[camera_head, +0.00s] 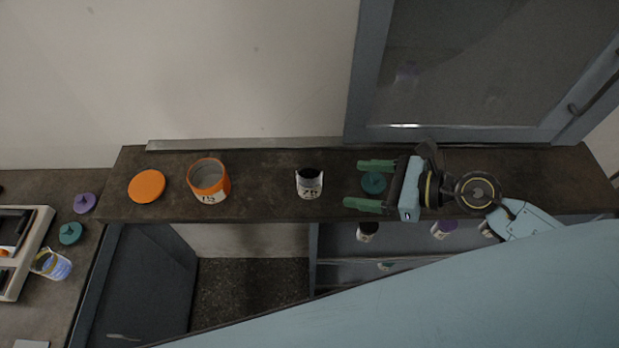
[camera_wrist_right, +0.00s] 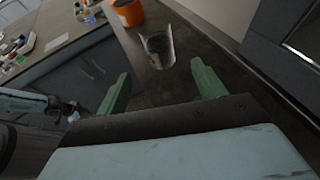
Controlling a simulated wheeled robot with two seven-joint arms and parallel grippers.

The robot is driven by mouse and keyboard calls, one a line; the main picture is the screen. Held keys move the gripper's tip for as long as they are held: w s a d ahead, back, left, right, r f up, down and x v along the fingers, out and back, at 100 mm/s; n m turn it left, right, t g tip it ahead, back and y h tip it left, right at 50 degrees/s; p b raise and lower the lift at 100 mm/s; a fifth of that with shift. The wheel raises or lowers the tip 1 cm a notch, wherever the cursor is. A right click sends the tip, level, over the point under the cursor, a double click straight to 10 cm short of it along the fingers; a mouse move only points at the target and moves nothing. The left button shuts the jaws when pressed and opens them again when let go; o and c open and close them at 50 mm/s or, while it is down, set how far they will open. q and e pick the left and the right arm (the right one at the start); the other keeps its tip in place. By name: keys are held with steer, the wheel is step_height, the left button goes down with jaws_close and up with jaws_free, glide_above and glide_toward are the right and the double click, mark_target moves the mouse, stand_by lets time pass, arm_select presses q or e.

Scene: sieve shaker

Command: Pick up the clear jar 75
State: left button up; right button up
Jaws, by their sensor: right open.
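The clear jar 75 (camera_head: 309,184) stands upright on the dark shelf top, with dark contents and a white label. It also shows in the right wrist view (camera_wrist_right: 158,50), ahead of and between the fingers. My right gripper (camera_head: 366,185) is open, its green fingers pointing left toward the jar with a gap between them and it. In the right wrist view the open fingers (camera_wrist_right: 160,88) are empty. My left gripper is not in view.
An orange jar marked 15 (camera_head: 209,181) and an orange lid (camera_head: 147,186) are left of the clear jar. A grey cabinet door (camera_head: 365,75) stands behind the shelf at right. Several jars sit on the lower shelf. The shelf top around the clear jar is free.

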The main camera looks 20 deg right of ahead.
mark_target(320, 181)
steer(key=x, duration=0.7)
steer(key=shift+r+p, duration=0.2)
steer(key=shift+p, duration=0.2)
steer(key=shift+x, duration=2.8)
steer(key=shift+s+f, duration=0.15)
steer(key=c, duration=1.1)
